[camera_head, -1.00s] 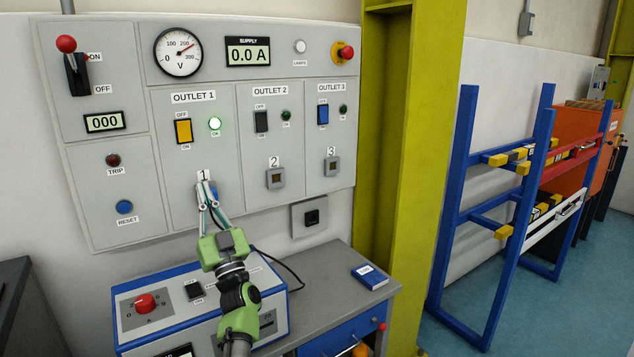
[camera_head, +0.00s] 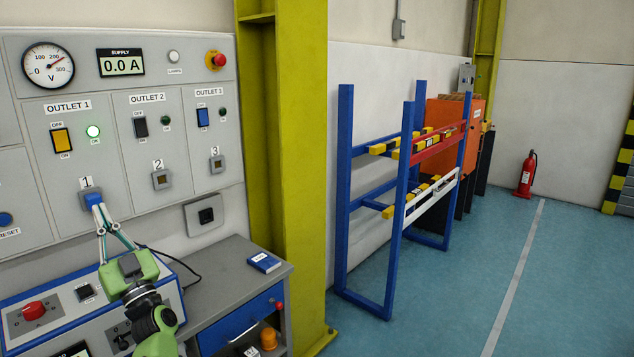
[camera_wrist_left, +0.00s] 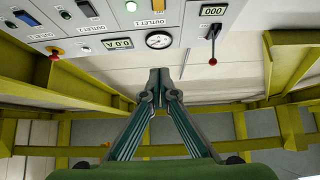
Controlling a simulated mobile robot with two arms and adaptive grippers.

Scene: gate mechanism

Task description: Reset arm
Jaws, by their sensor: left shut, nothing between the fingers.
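My left arm comes in at the lower left of the head view, and its green gripper (camera_head: 108,244) points up at the panel below outlet 1. Its two fingers meet at the tips, with nothing between them. In the left wrist view the fingertips (camera_wrist_left: 160,75) are also together. A blue plug (camera_head: 93,199) sits in the outlet 1 socket (camera_head: 87,183), just above the fingertips and apart from them as far as I can tell. The outlet 1 green lamp (camera_head: 93,131) is lit. My right gripper is not in view.
The grey workbench (camera_head: 225,265) stands below the panel, with a blue-and-white box under my arm and a blue booklet (camera_head: 264,262) on top. A yellow-green column (camera_head: 290,150) stands to its right. A blue rack (camera_head: 405,200) stands beyond; blue floor (camera_head: 450,290) is open at right.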

